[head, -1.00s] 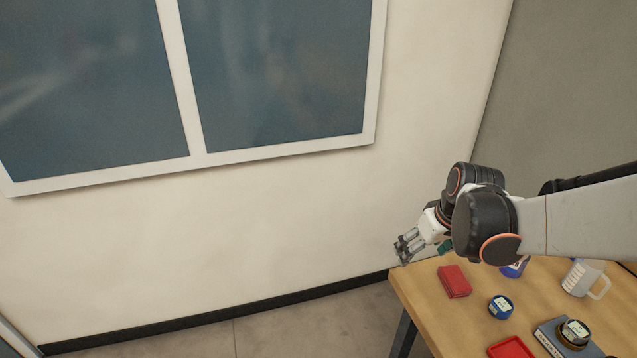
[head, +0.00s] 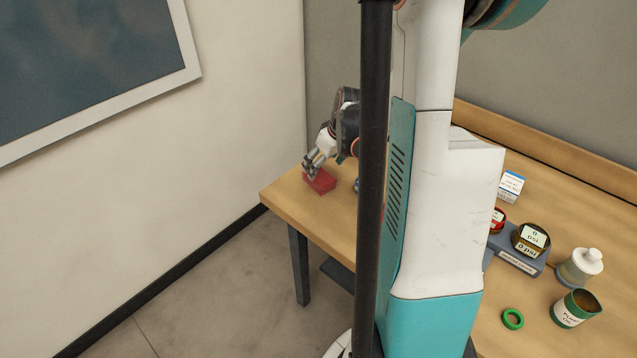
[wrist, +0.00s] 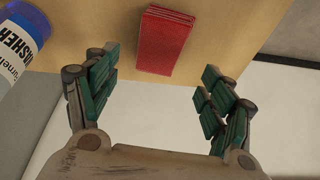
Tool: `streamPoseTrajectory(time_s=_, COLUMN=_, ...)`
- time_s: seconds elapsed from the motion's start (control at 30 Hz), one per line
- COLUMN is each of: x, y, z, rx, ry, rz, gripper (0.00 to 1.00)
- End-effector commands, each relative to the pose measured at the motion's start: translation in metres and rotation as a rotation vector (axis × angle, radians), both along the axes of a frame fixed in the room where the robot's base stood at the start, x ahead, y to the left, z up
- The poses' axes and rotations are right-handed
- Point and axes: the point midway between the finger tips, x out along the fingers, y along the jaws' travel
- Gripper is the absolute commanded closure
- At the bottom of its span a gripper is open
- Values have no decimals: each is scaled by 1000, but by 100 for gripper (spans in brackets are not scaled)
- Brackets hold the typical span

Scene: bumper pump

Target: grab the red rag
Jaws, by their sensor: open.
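The red rag (head: 321,183) is a folded, flat block lying near the far left corner of the wooden table (head: 330,216). In the wrist view the rag (wrist: 165,42) shows ahead of the fingers, centred between them and apart from both. My gripper (head: 310,166) is open and empty, just above the rag in the head view. In the wrist view its two green-padded fingers (wrist: 157,92) stand wide apart on either side of the rag's line. My own body hides the middle of the table in the head view.
A blue and white washer bottle (wrist: 20,42) stands left of the fingers in the wrist view. To the right are a white box (head: 511,187), a gauge (head: 531,238), a clear bottle (head: 579,267), a can (head: 575,308) and a green ring (head: 512,318).

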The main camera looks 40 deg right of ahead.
Motion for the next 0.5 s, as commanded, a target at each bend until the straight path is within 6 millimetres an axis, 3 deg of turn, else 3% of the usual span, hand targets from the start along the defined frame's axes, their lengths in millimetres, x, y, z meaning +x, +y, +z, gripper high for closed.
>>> streamPoseTrajectory(time_s=0.33, x=10, y=-1, z=-22, rx=0, ry=0, rz=0, gripper=25)
streamPoseTrajectory(time_s=0.5, x=22, y=-3, z=-44, rx=0, ry=1, rz=0, gripper=25)
